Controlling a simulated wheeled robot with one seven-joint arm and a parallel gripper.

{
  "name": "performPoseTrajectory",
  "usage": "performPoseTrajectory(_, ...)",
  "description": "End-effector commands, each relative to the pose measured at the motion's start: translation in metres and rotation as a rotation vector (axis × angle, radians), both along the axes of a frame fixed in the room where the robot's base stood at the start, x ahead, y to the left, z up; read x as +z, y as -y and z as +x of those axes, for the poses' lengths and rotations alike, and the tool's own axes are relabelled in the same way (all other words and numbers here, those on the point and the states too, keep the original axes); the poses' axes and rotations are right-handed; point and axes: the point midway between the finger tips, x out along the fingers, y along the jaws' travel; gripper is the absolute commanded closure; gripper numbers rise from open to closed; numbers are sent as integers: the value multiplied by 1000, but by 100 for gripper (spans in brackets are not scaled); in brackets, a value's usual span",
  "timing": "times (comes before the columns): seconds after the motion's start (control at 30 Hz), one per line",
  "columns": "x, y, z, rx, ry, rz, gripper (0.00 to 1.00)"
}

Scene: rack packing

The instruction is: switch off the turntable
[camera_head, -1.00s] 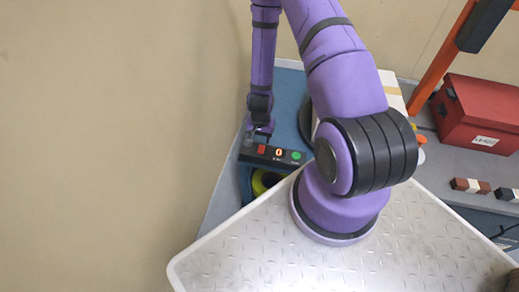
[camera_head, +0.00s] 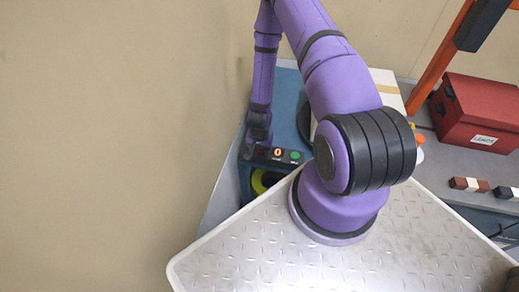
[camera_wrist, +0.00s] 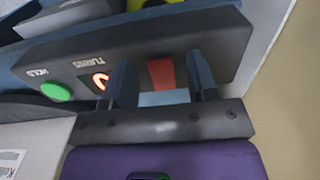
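The turntable's dark control panel (camera_head: 285,161) stands at the front of the blue bench. It carries a green button (camera_head: 295,155) and a lit orange-red display (camera_head: 278,152). In the wrist view the panel (camera_wrist: 215,32) shows the green button (camera_wrist: 56,92), marked HOLD, the lit display (camera_wrist: 100,80) and a red button (camera_wrist: 161,73). My gripper (camera_wrist: 164,88) is open, its two fingers apart on either side of the red button, close to the panel. Whether it touches cannot be told. In the head view my wrist hides the fingers and most of the red button.
A yellow-rimmed round thing (camera_head: 260,182) sits below the panel. A red box (camera_head: 478,110), an orange post (camera_head: 440,58) and small blocks (camera_head: 466,184) are to the right. My arm blocks the middle of the bench. A beige wall or floor area (camera_head: 100,140) fills the left.

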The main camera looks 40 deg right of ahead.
Motion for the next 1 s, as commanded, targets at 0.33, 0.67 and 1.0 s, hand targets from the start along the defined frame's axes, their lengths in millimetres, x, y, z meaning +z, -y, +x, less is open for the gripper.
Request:
performPoseTrajectory(0.33,0,0,0,0,-1,2,96)
performPoseTrajectory(0.67,1,3,3,0,-85,109,96)
performPoseTrajectory(1.0,3,5,4,-1,-158,203,96)
